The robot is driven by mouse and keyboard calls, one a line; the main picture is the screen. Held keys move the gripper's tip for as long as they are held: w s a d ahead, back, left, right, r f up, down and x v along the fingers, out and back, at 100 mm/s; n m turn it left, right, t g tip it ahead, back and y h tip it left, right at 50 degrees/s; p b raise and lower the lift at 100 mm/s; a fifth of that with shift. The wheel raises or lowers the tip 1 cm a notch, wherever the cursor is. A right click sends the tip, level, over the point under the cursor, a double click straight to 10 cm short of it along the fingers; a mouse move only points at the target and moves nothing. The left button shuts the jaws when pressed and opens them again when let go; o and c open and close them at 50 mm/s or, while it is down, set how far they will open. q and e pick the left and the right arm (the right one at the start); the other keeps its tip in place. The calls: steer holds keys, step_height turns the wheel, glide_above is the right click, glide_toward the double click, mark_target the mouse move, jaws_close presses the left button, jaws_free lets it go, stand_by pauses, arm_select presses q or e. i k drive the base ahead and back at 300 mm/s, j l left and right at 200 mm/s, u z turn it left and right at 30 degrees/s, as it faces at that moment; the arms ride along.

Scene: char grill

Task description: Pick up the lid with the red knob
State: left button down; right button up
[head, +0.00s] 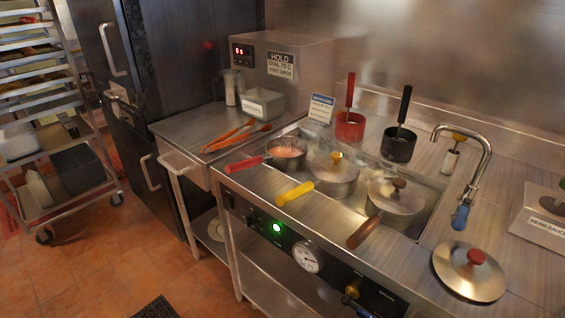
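The lid with the red knob (469,272) is a round metal disc lying on the steel counter at the lower right of the head view. Its red knob (476,257) points up. The lid lies apart from the pots, in front of the tap. Neither of my grippers shows in this view.
A sunken well holds a red-handled open pot (286,153), a yellow-handled lidded pot (334,185) and a brown-handled lidded pot (396,208). The tap (480,165) with a blue end rises behind the lid. A herb sauce box (540,222) stands at right.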

mark_target(467, 270)
steer(key=z, duration=1.35)
